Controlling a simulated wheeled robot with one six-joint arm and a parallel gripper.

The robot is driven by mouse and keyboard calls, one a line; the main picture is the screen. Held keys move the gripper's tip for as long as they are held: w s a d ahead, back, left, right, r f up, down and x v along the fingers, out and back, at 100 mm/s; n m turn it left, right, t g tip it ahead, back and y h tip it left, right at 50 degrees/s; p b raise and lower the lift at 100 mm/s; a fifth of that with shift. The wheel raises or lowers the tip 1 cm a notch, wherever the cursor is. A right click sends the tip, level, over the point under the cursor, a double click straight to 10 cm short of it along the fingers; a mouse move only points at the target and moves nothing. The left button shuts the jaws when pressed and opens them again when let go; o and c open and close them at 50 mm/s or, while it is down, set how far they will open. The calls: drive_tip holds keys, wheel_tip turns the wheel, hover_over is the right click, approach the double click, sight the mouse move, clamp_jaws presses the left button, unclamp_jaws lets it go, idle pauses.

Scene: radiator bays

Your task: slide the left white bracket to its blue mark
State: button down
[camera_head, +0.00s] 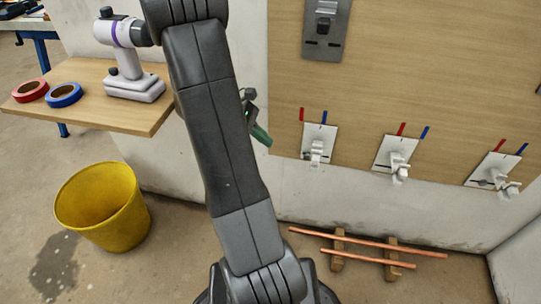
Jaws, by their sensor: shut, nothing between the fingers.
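The left white bracket (316,152) sits low on a white plate (322,134) on the wooden wall panel. Its blue mark (324,117) is above the plate, with a red mark (302,114) to the left. The bracket is below and slightly left of the blue mark in the picture; I cannot tell whether they line up. My gripper (260,134), apparently the grey and green end, shows partly from behind my arm. It is shut and empty, left of the bracket and apart from it in the picture. The rest of it is hidden.
Similar brackets stand at the middle (398,165) and right (504,184). A grey metal plate (326,28) is above. Copper pipes (370,245) lie on wooden blocks below. A shelf (135,118) holds a drill (127,60) and tape rolls; a yellow bucket (103,207) stands under it.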

sight(316, 157)
drive_tip(key=d+r+b+x, duration=0.2)
drive_tip(key=b+x, duration=0.3)
drive_tip(key=x, duration=0.7)
drive_tip(key=shift+s+d+f, duration=0.2)
drive_tip(key=shift+s+d, duration=0.1)
drive_tip(key=shift+s, duration=0.1)
drive_tip(key=shift+s+d+p, duration=0.2)
drive_tip(key=shift+d+p, duration=0.2)
drive_tip(key=shift+d, duration=0.3)
